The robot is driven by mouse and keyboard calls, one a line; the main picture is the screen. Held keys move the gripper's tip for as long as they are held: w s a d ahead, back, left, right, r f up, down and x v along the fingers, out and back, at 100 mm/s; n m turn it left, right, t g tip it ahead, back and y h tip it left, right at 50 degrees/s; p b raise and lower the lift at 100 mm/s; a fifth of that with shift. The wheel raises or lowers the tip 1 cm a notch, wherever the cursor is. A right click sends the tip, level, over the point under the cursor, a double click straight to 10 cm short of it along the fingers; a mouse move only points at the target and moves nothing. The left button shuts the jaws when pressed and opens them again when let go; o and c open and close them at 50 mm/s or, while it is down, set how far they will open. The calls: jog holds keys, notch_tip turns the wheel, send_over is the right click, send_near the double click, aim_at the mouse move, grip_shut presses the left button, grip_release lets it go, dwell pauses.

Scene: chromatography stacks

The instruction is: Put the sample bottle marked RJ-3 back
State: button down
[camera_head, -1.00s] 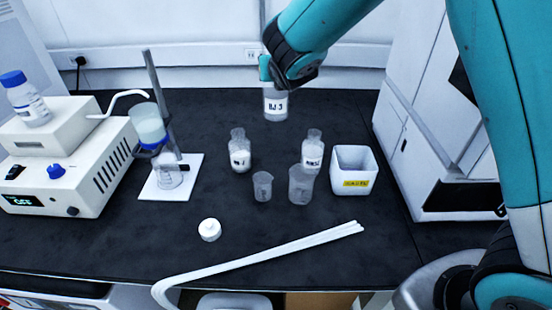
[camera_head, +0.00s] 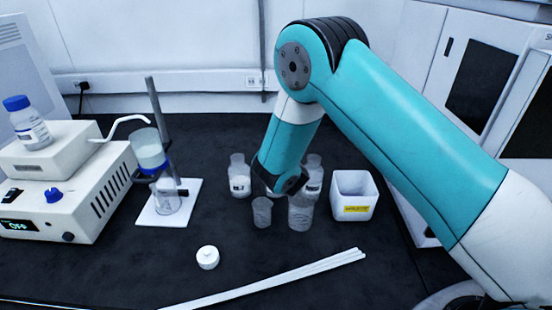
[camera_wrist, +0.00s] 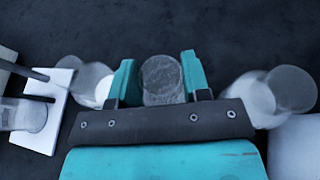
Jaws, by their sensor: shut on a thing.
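My gripper (camera_wrist: 160,72) is shut on the sample bottle (camera_wrist: 163,84), with one teal finger on each side of it in the wrist view. The bottle's label read RJ-3 in the earlier head view. In the head view my wrist hides most of the bottle and the fingertips. The held bottle is low over the bench, in the gap between a left bottle (camera_head: 239,178) and a right bottle (camera_head: 313,178), both holding white material. I cannot read their labels clearly now, nor tell whether the held bottle touches the bench.
A small beaker (camera_head: 262,212) and a larger beaker (camera_head: 300,212) stand in front. A white square container (camera_head: 367,190) is at the right. A stand with a white base (camera_head: 150,213) is at the left. A white cap (camera_head: 207,258) and white rods (camera_head: 290,275) lie on clear bench in front.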

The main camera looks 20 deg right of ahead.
jog(key=c, duration=0.6)
grip_release()
jog(key=shift+f, duration=0.1)
jog(key=shift+s, duration=0.1)
jog(key=s+d+r+m+g+b, duration=0.1)
jog(key=s+r+m+g, duration=0.25)
jog(key=s+m, duration=0.5)
jog(key=s+d+r+m+g+b, duration=0.1)
jog(key=s+r+m+g+b, duration=0.2)
jog(key=s+m, duration=0.6)
jog(key=s+a+r+m+g+y, duration=0.2)
jog(key=s+r+m, duration=0.1)
jog(key=s, duration=0.4)
jog(key=s+a+r+m+g+y, duration=0.1)
jog(key=s+a+r+m+g, duration=0.1)
jog(key=s+r+m, duration=0.2)
jog(key=s+a+r+m+g+y+p, duration=0.1)
jog(key=s+a+r+m+g+y, duration=0.1)
jog(key=s, duration=0.8)
jog(key=shift+s+a+r+m+g+y, duration=0.15)
jog(key=shift+r+m+g, duration=0.2)
jog(key=shift+r, duration=0.3)
jog(key=shift+s+a+r+m+g+y, duration=0.1)
jog(key=shift+a+r+m+g+y, duration=0.15)
jog(key=shift+r, duration=0.35)
jog(key=shift+d, duration=0.1)
